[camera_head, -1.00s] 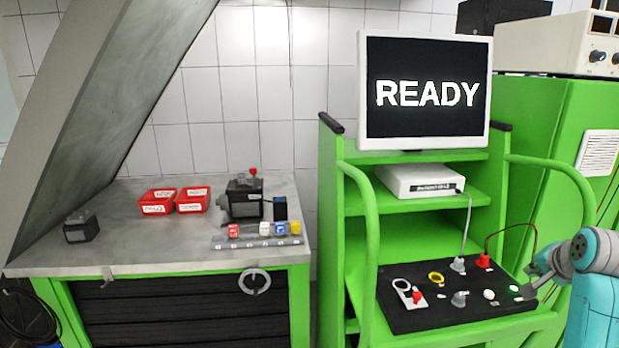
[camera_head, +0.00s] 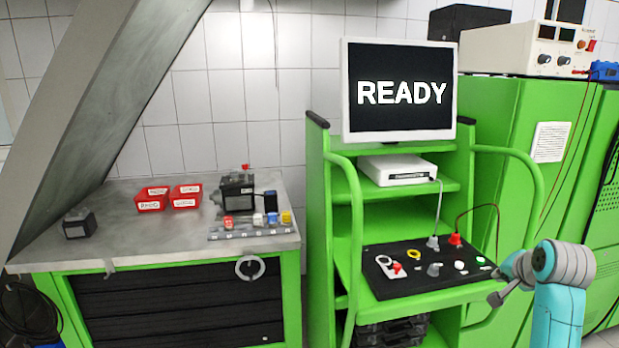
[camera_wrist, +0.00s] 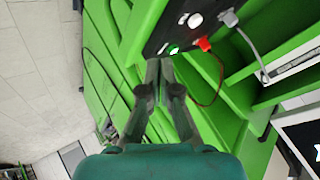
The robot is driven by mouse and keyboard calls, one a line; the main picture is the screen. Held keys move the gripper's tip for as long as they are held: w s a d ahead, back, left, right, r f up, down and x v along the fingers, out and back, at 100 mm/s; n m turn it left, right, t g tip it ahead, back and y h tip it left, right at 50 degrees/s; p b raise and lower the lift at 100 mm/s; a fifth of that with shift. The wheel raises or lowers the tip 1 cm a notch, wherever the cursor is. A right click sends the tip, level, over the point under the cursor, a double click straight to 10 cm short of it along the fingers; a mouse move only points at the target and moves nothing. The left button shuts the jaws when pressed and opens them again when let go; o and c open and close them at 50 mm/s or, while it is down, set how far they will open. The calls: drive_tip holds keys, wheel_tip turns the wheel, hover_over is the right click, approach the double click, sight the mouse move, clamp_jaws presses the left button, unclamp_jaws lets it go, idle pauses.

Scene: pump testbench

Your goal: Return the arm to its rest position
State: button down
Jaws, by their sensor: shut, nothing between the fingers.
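My gripper (camera_head: 496,298) is at the right of the head view, beside the right front corner of the black control panel (camera_head: 385,284). In the wrist view my gripper (camera_wrist: 160,66) has its two fingers together with nothing between them. The fingertips point toward the panel's edge (camera_wrist: 160,42), near a lit green button (camera_wrist: 173,50). I cannot tell the exact gap between fingertips and panel. My teal arm (camera_head: 558,315) stands in front of the green cabinet at the right.
A green cart (camera_head: 342,230) carries the panel and a monitor (camera_head: 400,90) reading READY. A red plug (camera_head: 455,239) with a cable sits on the panel. At the left, a workbench (camera_head: 150,240) holds red bins (camera_head: 151,203) and a pump (camera_head: 237,190). A green cabinet (camera_head: 510,160) stands behind.

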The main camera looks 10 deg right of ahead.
drive_tip(key=s+a+f+n+t, duration=0.15)
drive_tip(key=s+a+f, duration=0.25)
drive_tip(key=a+f, duration=0.65)
drive_tip(key=s+a+f+n+t, duration=0.1)
drive_tip(key=s+a+f+n, duration=0.2)
drive_tip(key=s+a+f, duration=0.7)
drive_tip(key=s+a+f+n+t+y, duration=0.1)
drive_tip(key=s+a+f+n, duration=0.15)
drive_tip(key=s+a, duration=0.55)
drive_tip(key=s+a+f+n+t+y, duration=0.15)
drive_tip(key=s+a+f, duration=0.3)
drive_tip(key=s, duration=0.55)
drive_tip(key=s+a+r+n, duration=0.2)
drive_tip(key=s+r, duration=0.3)
drive_tip(key=s, duration=0.2)
drive_tip(key=s+a+r+n+t+y, duration=0.1)
drive_tip(key=s+a+r+n, duration=0.1)
drive_tip(key=s, duration=0.5)
wheel_tip(320, 180, up, 3)
drive_tip(key=shift+s+a+f+n, duration=0.1)
drive_tip(key=shift+s+a+n, duration=0.25)
drive_tip(key=shift+a+n, duration=0.1)
